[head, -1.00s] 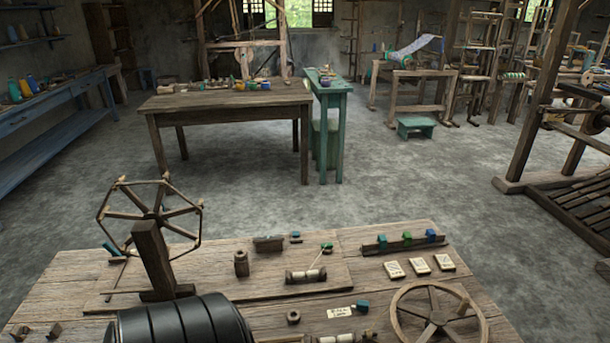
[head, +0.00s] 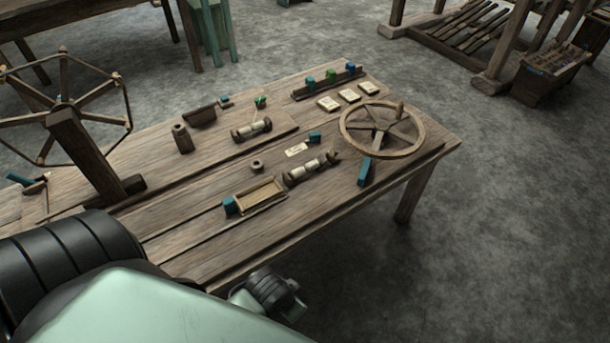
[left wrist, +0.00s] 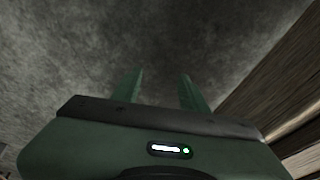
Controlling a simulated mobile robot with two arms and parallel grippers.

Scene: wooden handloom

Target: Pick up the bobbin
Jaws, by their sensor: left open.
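Two bobbins with pale thread and dark wooden ends lie on the wooden table (head: 200,222) in the head view. One bobbin (head: 252,130) lies toward the back, and the other bobbin (head: 311,168) lies nearer the front edge, by a shallow wooden tray. I cannot tell which one the task means. In the left wrist view my left gripper (left wrist: 158,92) is open, its two green fingers apart with only grey floor between them. No bobbin shows in that view. My right gripper is not in view.
A spoked wooden wheel (head: 382,128) lies at the table's right end. A larger spoked reel (head: 62,110) on a post stands at left. The tray (head: 260,194), a blue block (head: 365,171) and pale cards (head: 349,95) lie around. The floor (head: 480,220) at right is clear.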

